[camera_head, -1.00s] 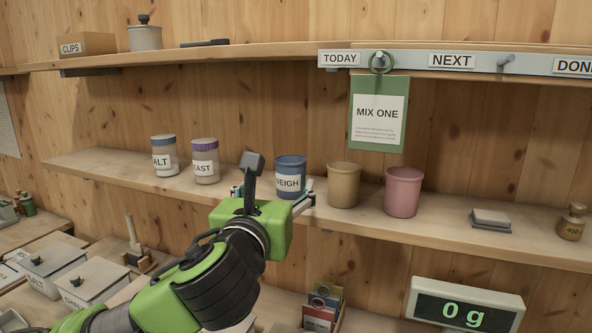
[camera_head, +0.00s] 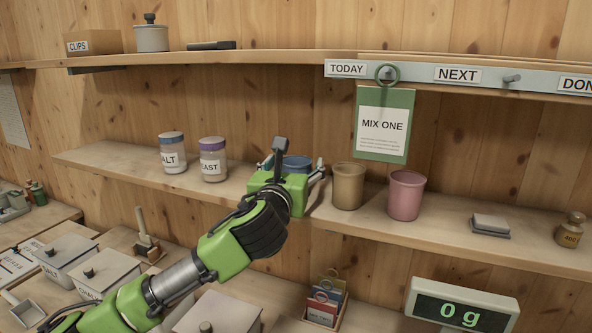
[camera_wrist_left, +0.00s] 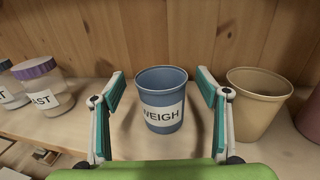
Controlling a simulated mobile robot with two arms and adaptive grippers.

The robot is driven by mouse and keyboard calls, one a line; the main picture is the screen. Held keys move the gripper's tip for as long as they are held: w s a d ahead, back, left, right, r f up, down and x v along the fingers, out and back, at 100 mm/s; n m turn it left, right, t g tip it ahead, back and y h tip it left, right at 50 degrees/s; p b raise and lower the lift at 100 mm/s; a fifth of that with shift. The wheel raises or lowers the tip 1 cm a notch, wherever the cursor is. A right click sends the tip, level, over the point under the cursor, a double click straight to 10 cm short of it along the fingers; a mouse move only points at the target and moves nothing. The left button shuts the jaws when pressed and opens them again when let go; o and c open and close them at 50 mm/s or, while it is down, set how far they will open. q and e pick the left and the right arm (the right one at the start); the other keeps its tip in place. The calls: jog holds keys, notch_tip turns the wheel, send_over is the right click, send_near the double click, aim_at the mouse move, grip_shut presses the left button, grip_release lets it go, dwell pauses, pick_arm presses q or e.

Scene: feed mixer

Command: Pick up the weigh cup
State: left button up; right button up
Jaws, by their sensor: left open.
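The weigh cup (camera_wrist_left: 162,88) is blue with a white WEIGH label and stands upright on the middle shelf. In the head view only its upper part (camera_head: 297,162) shows above my gripper. My left gripper (camera_head: 294,166) is in front of the cup. In the left wrist view its two fingers (camera_wrist_left: 160,92) are spread wide, one on each side of the cup. There is a gap between each finger and the cup's wall. My right gripper is not in view.
A tan cup (camera_head: 348,186) stands close to the right, then a pink cup (camera_head: 406,196). The yeast jar (camera_head: 213,160) and salt jar (camera_head: 173,153) stand to the left. The upper shelf (camera_head: 270,59) runs above. A scale (camera_head: 462,307) reads 0 g below.

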pick_arm(q)
jog(key=shift+w+d, duration=0.25)
jog(key=shift+w, duration=0.65)
jog(key=shift+w+f, duration=0.1)
jog(key=c, duration=1)
jog(key=shift+c, duration=0.2)
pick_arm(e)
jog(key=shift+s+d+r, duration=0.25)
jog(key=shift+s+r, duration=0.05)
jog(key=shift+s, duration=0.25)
